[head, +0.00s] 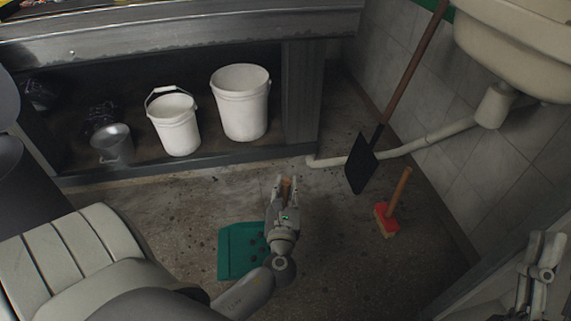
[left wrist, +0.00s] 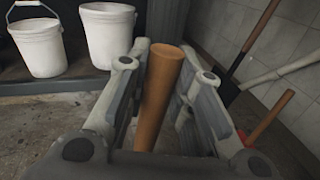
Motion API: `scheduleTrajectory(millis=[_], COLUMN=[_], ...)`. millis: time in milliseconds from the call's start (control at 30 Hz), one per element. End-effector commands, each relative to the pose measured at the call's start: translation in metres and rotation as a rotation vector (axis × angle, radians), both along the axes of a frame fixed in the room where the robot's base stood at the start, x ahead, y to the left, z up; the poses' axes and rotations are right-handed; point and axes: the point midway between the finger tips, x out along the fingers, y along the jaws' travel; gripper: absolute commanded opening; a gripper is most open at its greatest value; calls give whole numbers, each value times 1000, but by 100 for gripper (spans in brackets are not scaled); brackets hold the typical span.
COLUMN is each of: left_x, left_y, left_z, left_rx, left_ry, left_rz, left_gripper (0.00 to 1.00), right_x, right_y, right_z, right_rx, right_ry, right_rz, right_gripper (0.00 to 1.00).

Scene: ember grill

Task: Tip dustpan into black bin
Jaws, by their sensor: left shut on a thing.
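The green dustpan (head: 232,262) is low over or on the floor, with several dark bits on its pan; I cannot tell whether it touches the floor. My left gripper (head: 286,186) is shut on a brown wooden handle (left wrist: 163,85), seen between its fingers in the left wrist view. The handle appears to be the dustpan's, but the gripper and arm hide the join. My right gripper (head: 543,262) shows at the right edge; its jaws are unclear. I cannot make out a black bin in either view.
A black shovel (head: 361,165) leans by the tiled wall. A red brush (head: 384,220) stands on the floor. A pipe (head: 400,149) runs low.

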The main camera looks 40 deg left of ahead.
Motion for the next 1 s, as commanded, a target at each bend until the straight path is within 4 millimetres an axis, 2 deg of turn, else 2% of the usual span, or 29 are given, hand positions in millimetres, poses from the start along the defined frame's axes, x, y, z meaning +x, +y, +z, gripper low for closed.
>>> scheduleTrajectory(millis=[500,1000], left_x=[1,1], left_y=[0,0], left_z=[9,15], left_rx=[15,25], left_ry=[8,18], left_rz=[0,0], left_gripper=[0,0], right_x=[20,31], right_y=[0,-2], right_z=[-32,-69], right_rx=[-59,-114], right_ry=[208,410], right_rz=[-12,-24], right_gripper=[40,40])
